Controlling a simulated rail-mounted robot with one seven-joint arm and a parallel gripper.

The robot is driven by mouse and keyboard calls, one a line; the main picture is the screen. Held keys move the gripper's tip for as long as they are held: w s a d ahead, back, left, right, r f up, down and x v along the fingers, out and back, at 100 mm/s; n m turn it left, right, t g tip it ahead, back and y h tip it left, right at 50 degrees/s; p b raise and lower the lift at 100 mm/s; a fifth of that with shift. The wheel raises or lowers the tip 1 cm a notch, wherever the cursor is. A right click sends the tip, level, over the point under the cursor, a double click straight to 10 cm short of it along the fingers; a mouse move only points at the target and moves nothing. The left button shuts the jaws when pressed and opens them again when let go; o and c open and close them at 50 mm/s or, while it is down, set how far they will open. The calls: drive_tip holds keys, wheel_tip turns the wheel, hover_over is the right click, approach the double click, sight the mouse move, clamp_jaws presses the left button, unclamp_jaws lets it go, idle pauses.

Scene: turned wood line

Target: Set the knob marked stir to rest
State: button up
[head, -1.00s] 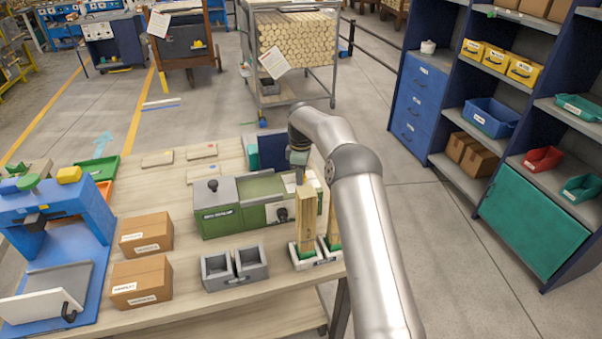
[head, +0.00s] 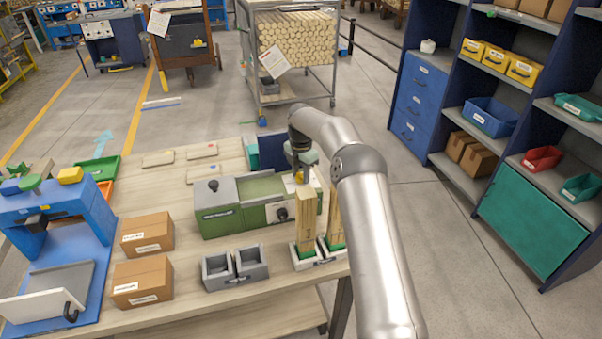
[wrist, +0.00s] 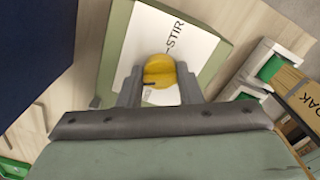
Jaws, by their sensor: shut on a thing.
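The stir knob (wrist: 160,71) is yellow and sits on a white label plate (wrist: 178,40) on the green machine box. The word STIR shows on the plate beyond the knob. A second line of lettering near the gripper is mostly hidden. A dark pointer mark shows on the knob's near left side. My gripper (wrist: 160,86) is shut on the knob, one finger on each side. In the head view my gripper (head: 300,175) is at the right end of the green machine (head: 218,222), and a bit of yellow shows there.
Tall wooden pieces (head: 306,230) stand in a white holder (head: 306,263) just in front of my gripper. A grey double bin (head: 235,272) and cardboard boxes (head: 147,234) stand left of it. A black knob (head: 282,214) is on the machine's front.

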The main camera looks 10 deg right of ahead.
drive_tip(key=n, duration=0.7)
drive_tip(key=shift+r+p, duration=0.15)
drive_tip(key=shift+p, duration=0.2)
drive_tip(key=n+p, duration=0.1)
drive_tip(key=n, duration=0.2)
drive_tip(key=shift+n+p, duration=0.65)
drive_tip(key=shift+n, duration=0.55)
drive_tip(key=o, duration=1)
wheel_tip(320, 180, up, 17)
drive_tip(key=shift+r+p, duration=0.15)
drive_tip(key=shift+p, duration=0.8)
